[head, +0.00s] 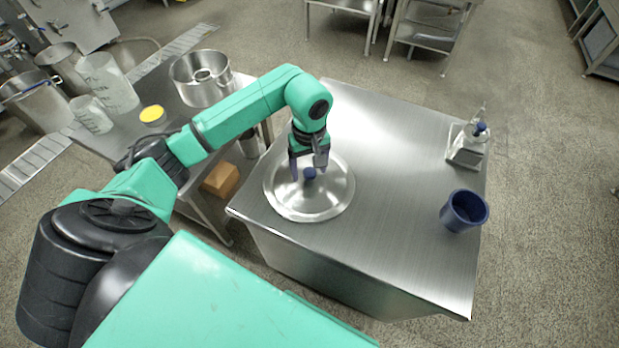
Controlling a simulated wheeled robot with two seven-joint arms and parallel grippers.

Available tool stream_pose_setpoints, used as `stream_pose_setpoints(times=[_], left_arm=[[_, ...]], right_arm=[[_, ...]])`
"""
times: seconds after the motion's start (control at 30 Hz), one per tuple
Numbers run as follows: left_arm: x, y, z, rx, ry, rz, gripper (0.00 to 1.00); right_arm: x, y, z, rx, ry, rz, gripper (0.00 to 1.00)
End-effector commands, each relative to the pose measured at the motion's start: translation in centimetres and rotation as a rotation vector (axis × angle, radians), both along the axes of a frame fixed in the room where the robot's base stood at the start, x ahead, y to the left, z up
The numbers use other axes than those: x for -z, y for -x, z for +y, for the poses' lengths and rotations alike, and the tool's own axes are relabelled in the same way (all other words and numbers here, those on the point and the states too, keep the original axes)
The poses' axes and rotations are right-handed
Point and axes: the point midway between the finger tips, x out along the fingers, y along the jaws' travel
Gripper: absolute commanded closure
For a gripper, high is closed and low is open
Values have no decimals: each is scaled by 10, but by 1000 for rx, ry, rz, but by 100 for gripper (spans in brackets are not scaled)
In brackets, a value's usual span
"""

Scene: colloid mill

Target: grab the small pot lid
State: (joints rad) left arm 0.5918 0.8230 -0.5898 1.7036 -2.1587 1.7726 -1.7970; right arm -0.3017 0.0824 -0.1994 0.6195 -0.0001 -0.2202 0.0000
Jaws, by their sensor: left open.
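The small pot lid (318,205) is a round, shiny metal lid lying on the steel table near its left edge. It has a small dark blue knob (309,173) at its middle. My left gripper (308,172) points down over the lid. Its fingers are open, at or just around the knob; I cannot tell whether they touch it. The gripper hides the lid's far part. My right gripper is not in view.
The steel table (385,215) is mostly bare. A dark blue cup (463,212) and a bottle with a blue top (467,148) stand at its right side. A side table (140,125) at left holds a metal pot (200,80) and clear jugs (108,84).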

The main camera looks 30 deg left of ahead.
Motion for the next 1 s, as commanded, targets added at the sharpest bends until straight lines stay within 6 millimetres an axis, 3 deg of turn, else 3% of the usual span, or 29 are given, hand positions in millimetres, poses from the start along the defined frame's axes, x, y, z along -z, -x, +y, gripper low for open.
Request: stream_pose_setpoints(times=[0.13,0.3,0.33,1.0], left_arm=[[0,0,0,0,1,-1,27],[0,0,0,0,1,-1,92],[-1,0,0,0,1,-1,100],[-1,-1,0,-1,1,-1,100]], right_arm=[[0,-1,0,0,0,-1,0],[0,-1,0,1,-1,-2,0],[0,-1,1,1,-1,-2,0],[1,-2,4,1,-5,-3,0]])
